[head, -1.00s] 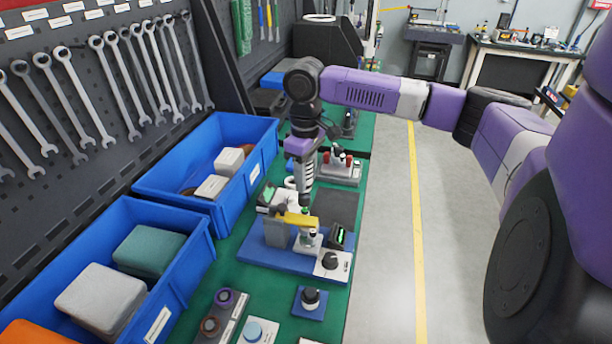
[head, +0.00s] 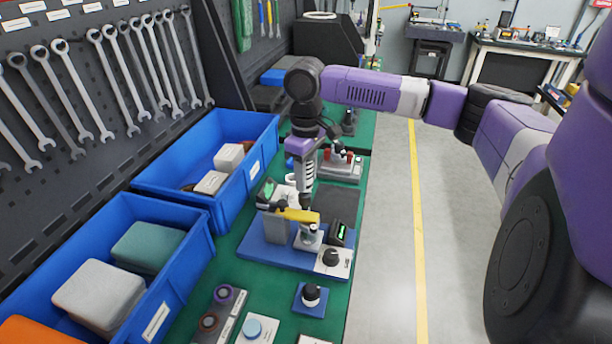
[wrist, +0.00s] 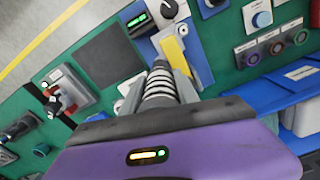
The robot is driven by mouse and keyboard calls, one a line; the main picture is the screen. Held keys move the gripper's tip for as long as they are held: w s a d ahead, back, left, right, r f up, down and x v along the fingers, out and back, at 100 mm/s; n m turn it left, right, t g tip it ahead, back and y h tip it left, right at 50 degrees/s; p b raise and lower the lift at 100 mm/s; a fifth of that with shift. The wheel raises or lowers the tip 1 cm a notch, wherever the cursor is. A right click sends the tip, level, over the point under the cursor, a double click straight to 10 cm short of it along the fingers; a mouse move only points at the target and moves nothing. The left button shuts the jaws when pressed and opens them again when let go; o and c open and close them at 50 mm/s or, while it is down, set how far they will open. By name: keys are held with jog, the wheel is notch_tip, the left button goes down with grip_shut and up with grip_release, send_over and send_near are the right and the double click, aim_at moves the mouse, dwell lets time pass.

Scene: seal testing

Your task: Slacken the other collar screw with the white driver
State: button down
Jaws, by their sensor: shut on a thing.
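My gripper (head: 306,196) points down over the test fixture, whose blue base (head: 262,250) carries a yellow bar (head: 298,215) and a grey block. The gripper is shut on a ribbed white-and-dark shaft, which looks like the white driver (wrist: 160,88). In the head view the driver (head: 307,170) is close to upright, with its lower end just behind the yellow bar. Whether its tip touches a screw cannot be told. The collar (head: 311,236) seems to be the small round metal part beside the bar. Its screws are too small or hidden to make out.
A lit display (head: 340,232) and a black knob (head: 332,257) are at the fixture's right. Blue bins (head: 205,222) with blocks stand to the left. Another black knob (head: 311,294) stands in front.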

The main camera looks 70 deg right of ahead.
jog(key=shift+f+b, duration=0.3)
jog(key=shift+f, duration=0.7)
dwell(1.5)
jog(key=shift+r+p, duration=0.1)
jog(key=shift+p, duration=0.25)
dwell(0.7)
jog(key=shift+r+p, duration=3.35)
jog(key=shift+r, duration=0.3)
